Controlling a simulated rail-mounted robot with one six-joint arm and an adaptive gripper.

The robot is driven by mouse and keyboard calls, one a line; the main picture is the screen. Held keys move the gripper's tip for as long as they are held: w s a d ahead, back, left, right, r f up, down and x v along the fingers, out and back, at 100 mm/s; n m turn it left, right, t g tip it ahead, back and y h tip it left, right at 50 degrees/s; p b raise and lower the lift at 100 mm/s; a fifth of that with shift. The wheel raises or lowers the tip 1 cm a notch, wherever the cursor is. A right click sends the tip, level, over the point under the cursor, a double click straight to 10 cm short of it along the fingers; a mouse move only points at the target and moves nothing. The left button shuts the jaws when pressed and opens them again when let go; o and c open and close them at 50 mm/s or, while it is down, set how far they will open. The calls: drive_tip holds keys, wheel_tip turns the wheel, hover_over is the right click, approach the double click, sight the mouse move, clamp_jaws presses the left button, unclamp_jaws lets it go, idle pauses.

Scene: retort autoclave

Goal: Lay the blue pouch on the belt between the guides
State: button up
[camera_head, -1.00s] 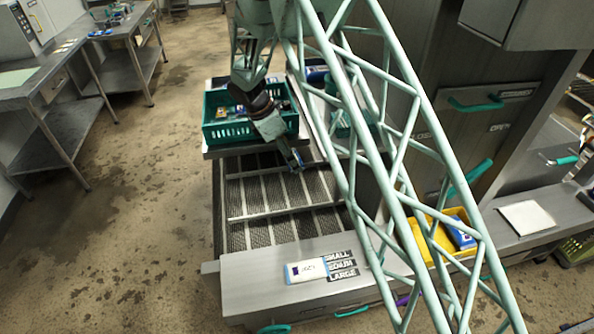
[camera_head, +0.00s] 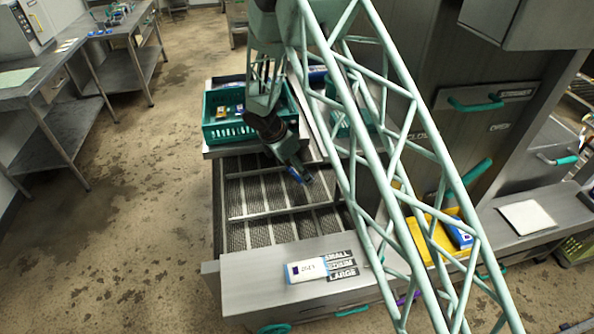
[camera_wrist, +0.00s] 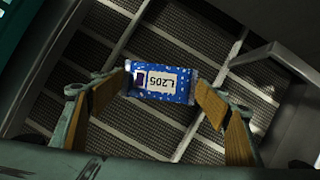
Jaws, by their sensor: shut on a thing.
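The blue pouch (camera_wrist: 163,81), with a white label reading "L205", is held between the two wood-toned fingers of my gripper (camera_wrist: 162,88) in the wrist view. The fingers press on its two short ends. The mesh belt (camera_wrist: 110,85) with pale guide bars lies below it.
A teal crate (camera_head: 228,132) holding several small packs stands behind the belt. A steel ledge (camera_head: 250,290) in front carries a white and blue pack (camera_head: 305,270) and size labels. A yellow bin (camera_head: 435,245) stands at right. The near belt lanes are clear.

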sight(300, 188)
drive_tip(key=shift+f, duration=0.15)
drive_tip(key=shift+f+b, duration=2.2)
drive_tip(key=shift+f, duration=1)
drive_tip(key=shift+f+b, duration=0.35)
drive_tip(key=shift+f, duration=0.25)
drive_tip(key=o, duration=1)
drive_tip(key=shift+v, duration=6)
drive_tip(key=shift+a, duration=0.1)
